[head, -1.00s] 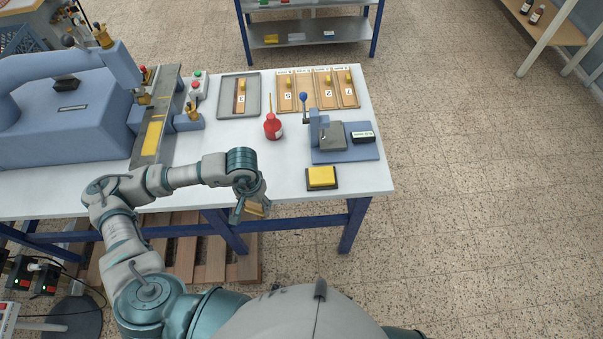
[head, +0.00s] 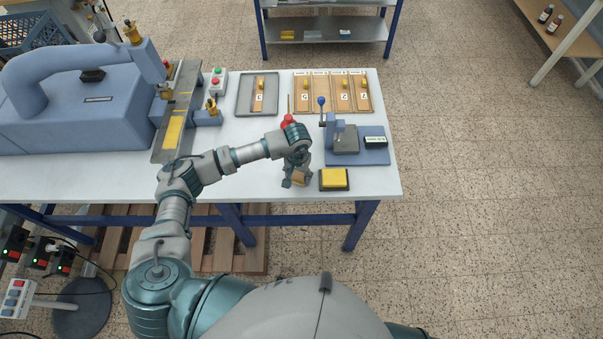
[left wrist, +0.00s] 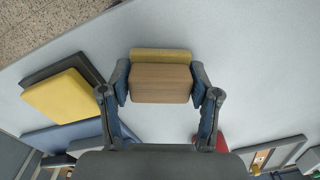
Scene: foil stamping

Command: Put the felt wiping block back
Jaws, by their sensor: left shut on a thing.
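The felt wiping block (left wrist: 161,82) is a wooden block with a yellow felt layer on one face. It is between the two fingers of my left gripper (left wrist: 160,85), which is shut on its sides. In the head view the left gripper (head: 297,183) is over the front part of the white table, and the block (head: 300,178) partly shows between its fingers. I cannot tell whether the block touches the table. My right gripper is not in view.
A yellow pad on a dark base (head: 334,179) lies just right of the gripper. A red bottle (head: 289,122) is behind my wrist, partly hidden. A blue fixture with a lever (head: 357,145) stands at back right. Bare tabletop (head: 240,180) lies to the left.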

